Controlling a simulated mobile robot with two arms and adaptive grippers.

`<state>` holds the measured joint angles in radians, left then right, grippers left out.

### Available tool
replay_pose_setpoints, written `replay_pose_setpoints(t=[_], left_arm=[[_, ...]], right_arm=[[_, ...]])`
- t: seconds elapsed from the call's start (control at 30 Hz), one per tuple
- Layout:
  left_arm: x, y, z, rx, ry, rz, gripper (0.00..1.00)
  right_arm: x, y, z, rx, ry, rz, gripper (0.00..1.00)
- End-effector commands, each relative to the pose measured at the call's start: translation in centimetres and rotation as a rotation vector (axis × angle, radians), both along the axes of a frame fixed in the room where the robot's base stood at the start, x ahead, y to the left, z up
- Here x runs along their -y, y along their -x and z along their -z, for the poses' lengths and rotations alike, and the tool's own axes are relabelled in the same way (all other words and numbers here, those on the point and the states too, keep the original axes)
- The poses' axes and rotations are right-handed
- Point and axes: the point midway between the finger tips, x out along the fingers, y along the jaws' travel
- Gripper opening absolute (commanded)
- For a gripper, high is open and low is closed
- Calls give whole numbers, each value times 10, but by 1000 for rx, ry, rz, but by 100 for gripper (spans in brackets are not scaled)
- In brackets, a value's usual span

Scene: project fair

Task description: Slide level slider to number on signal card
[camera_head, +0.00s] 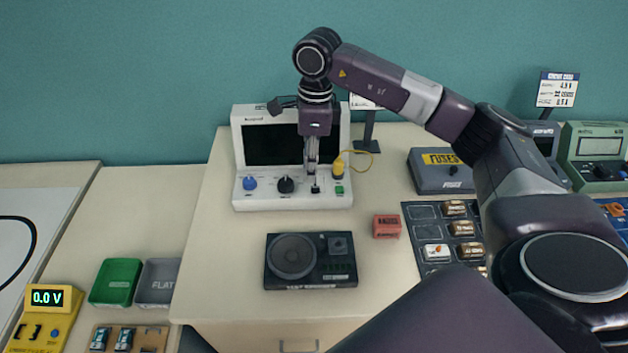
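A white instrument (241,165) with a dark screen stands at the back of the middle table. Its front panel has a blue knob, a black knob, a small black control (316,188) that looks like the level slider, and a green patch. A signal card (358,103) on a dark stand is behind it. My arm hides most of the card, and its number cannot be read. My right gripper (311,170) points down in front of the screen, its fingers close together, just above the small black control. I cannot tell whether it touches. My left gripper is out of view.
A yellow plug (338,168) with a cable sits at the instrument's right. A black turntable-like box (311,261) and a red block (386,226) lie in front. A fuses box (437,180) and fuse board (422,213) are to the right. The table's left part is clear.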

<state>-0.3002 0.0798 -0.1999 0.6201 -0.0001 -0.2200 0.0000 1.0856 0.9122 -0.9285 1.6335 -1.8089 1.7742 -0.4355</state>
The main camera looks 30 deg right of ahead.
Motion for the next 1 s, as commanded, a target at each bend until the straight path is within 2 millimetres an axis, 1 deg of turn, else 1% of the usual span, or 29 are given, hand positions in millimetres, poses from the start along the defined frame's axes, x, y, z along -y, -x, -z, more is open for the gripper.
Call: replay_pose_setpoints(t=[0.03,0.07,0.17,0.27,0.5,0.6,0.77,1.0], left_arm=[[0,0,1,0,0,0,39],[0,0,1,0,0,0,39],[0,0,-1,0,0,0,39],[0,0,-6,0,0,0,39],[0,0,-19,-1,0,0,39],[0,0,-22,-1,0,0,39],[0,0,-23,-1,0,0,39],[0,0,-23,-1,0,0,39]], right_arm=[[12,1,-2,-7,34,8,26],[17,2,-4,-12,48,11,26],[24,4,-1,-20,69,16,26],[24,4,10,-24,70,16,26],[23,5,49,-23,67,16,26],[23,4,61,-23,66,16,26],[23,4,71,-19,66,15,26],[23,4,73,-19,66,15,26]])
